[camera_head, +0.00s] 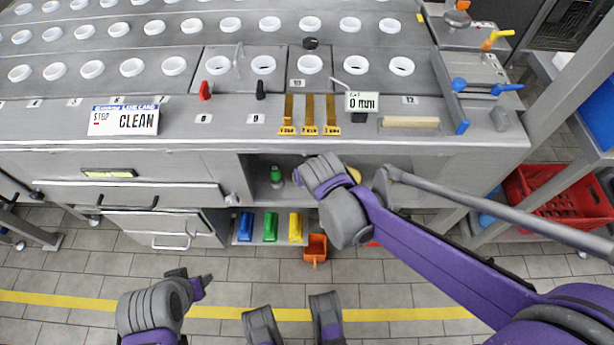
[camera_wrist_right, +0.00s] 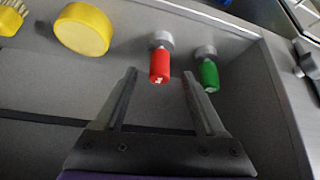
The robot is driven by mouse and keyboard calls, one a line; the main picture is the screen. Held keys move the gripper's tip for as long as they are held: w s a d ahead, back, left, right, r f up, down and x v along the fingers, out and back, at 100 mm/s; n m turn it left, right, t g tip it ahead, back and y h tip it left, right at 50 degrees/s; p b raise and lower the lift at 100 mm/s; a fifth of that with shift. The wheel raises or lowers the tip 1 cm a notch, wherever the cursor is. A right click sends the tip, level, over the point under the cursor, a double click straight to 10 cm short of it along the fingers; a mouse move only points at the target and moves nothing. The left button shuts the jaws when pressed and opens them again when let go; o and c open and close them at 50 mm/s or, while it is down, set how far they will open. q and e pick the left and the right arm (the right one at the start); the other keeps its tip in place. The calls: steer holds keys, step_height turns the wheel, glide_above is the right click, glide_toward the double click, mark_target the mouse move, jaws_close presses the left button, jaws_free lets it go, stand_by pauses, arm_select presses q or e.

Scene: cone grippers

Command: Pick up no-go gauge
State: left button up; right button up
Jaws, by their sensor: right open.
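The red-handled gauge (camera_wrist_right: 159,66), with a grey round head, looks like the no-go gauge. In the right wrist view it lies ahead between the fingertips of my right gripper (camera_wrist_right: 160,74), which is open and empty; I cannot tell the depth gap. A green-handled gauge (camera_wrist_right: 209,74) lies to its right, by the right finger's tip. In the head view the green handle (camera_head: 276,175) shows in the open compartment under the worktop; the red one is hidden behind my right arm. My left gripper (camera_head: 190,280) is low at the left, in front of the drawers, its jaws unclear.
A yellow round object (camera_wrist_right: 84,28) and a brush (camera_wrist_right: 10,20) lie left of the gauges. The compartment wall (camera_wrist_right: 280,85) is close on the right. The worktop edge (camera_head: 400,148) overhangs the opening. Blue, green and yellow bins (camera_head: 270,227) stand below.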

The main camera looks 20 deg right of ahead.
steer(key=b+x, duration=0.1)
steer(key=x, duration=0.4)
steer(key=shift+w+f+b, duration=0.1)
steer(key=shift+w+b, duration=0.2)
steer(key=shift+b, duration=0.05)
jaws_close()
